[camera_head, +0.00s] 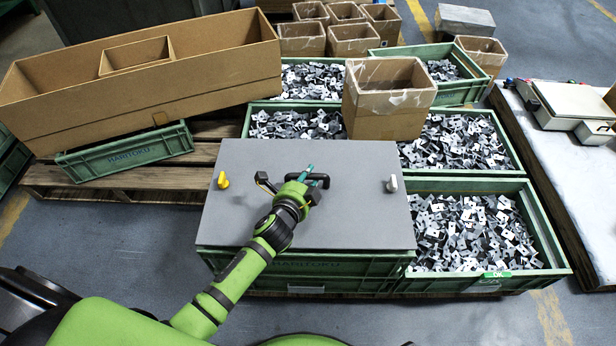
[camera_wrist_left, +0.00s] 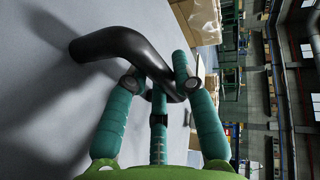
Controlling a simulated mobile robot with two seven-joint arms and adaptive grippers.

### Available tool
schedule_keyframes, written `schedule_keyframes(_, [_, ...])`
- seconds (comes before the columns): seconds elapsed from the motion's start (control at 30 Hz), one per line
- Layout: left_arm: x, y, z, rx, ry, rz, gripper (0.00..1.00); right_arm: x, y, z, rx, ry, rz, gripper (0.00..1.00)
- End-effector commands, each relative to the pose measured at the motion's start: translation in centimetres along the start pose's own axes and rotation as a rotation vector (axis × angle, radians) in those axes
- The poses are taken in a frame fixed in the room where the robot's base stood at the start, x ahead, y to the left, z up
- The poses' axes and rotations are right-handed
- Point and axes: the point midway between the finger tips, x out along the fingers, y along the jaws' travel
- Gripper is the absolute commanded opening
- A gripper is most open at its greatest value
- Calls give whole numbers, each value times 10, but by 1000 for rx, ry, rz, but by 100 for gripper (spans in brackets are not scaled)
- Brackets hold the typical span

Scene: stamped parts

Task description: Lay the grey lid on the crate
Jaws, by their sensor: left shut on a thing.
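The grey lid (camera_head: 352,220) lies over the top of a green crate (camera_head: 310,272) at the front middle in the head view. It looks flat and roughly lined up with the crate, and it hides the crate's inside. I cannot tell whether it fully rests on the rim. My left gripper (camera_head: 308,177) is shut on the lid's black handle (camera_head: 324,178). In the left wrist view the teal fingers (camera_wrist_left: 160,85) close around the black handle (camera_wrist_left: 120,45), with the grey lid surface (camera_wrist_left: 45,100) behind. My right gripper is not in view.
A green crate of stamped parts (camera_head: 470,232) stands directly right of the lid. An open cardboard box (camera_head: 388,100) stands behind it, above more filled crates. A long cardboard box (camera_head: 140,80) is at the back left on a pallet. A white-topped table (camera_head: 570,150) is at the right.

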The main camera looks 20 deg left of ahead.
Motion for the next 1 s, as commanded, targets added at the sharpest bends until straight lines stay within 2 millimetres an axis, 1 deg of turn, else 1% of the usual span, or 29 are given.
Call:
schedule_keyframes(0.07, [1,-1,0,0,2,-7,0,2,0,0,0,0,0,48])
schedule_keyframes(0.87, [7,16,1,0,2,-8,0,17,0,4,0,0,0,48])
schedule_keyframes(0.9, [7,16,1,0,2,-8,34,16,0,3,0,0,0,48])
schedule_keyframes(0.93, [7,15,1,0,2,-8,46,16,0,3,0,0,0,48])
schedule_keyframes(0.97, [7,15,1,0,2,-8,53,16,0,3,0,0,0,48])
schedule_keyframes(1.0, [7,16,1,0,2,-7,53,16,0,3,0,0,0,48])
